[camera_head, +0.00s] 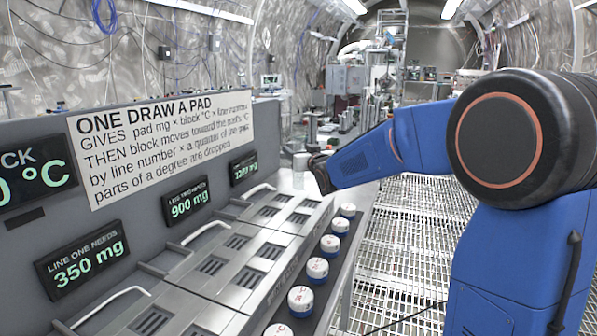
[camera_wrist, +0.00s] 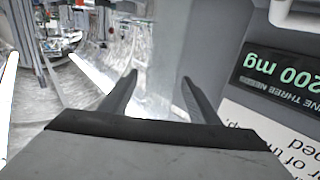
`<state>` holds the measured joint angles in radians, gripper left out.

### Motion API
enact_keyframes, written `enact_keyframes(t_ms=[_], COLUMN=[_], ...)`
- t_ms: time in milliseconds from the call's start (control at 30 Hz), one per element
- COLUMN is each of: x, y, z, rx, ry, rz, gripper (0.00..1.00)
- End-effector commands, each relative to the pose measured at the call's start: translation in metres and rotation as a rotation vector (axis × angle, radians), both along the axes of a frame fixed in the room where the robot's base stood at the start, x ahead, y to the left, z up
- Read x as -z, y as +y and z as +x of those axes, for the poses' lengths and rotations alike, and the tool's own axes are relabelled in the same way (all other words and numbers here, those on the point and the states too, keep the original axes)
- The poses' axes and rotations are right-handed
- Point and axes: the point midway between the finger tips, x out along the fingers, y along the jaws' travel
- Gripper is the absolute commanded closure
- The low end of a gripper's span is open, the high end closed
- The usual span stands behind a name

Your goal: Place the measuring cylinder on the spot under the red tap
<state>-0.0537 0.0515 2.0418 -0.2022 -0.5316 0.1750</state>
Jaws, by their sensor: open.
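A pale, clear upright cylinder (camera_head: 300,170), which looks like the measuring cylinder, stands at the far end of the grey bench. My gripper (camera_head: 319,172) is close to its right side in the head view, and its fingertips are hard to make out there. In the wrist view my gripper (camera_wrist: 160,76) is open, its two dark fingers apart. A pale, glassy upright shape (camera_wrist: 162,50), apparently the cylinder, shows between and beyond the fingers. I cannot tell whether either finger touches it. I cannot make out a red tap or the spot under it.
A grey panel with a printed sign (camera_head: 160,135) and lit displays (camera_head: 187,203) rises at left. Metal lidded blocks (camera_head: 235,250) with handles line the bench. Several white-and-blue pots (camera_head: 317,268) stand along its front edge. A grated floor (camera_head: 425,215) lies at right.

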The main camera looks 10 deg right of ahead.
Motion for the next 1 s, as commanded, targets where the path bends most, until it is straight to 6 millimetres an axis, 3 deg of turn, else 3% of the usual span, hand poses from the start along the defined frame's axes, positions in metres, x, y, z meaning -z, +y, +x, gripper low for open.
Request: enact_keyframes(t_ms=[33,267,667,1000], x=[0.0,0.0,-0.009,-0.059], y=[0.0,0.0,-0.003,-0.003], z=[0.0,0.0,-0.003,-0.003], rx=[0.0,0.0,0.0,0.0], ry=[0.0,0.0,-0.002,-0.003], rz=[0.0,0.0,-0.001,-0.001], gripper=[0.44,0.99,1.0,1.0])
